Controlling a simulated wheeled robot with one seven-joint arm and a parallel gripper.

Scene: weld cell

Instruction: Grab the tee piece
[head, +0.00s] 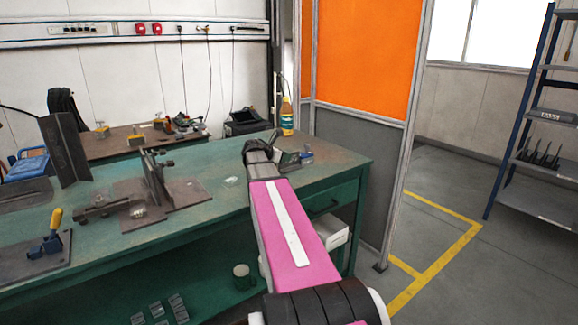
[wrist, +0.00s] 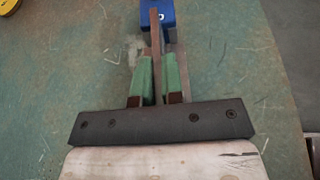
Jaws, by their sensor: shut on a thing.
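In the wrist view, my gripper (wrist: 158,78) has its two green-padded fingers closed on the upright brown web of the tee piece (wrist: 155,38). The web shows as a thin strip running forward between the pads, and part of a brown flange shows lower down beside it. The tee piece is over the green bench top; I cannot tell whether it touches the bench. In the head view, my gripper (head: 259,149) is at the right end of the bench, and my arm hides most of the tee piece.
A blue block (wrist: 157,13) stands just beyond the tee piece; it also shows in the head view (head: 306,155). The green bench (head: 215,170) carries a fixture with upright plates (head: 155,182) and a yellow-handled clamp (head: 53,235) to the left. A bottle (head: 286,117) stands behind.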

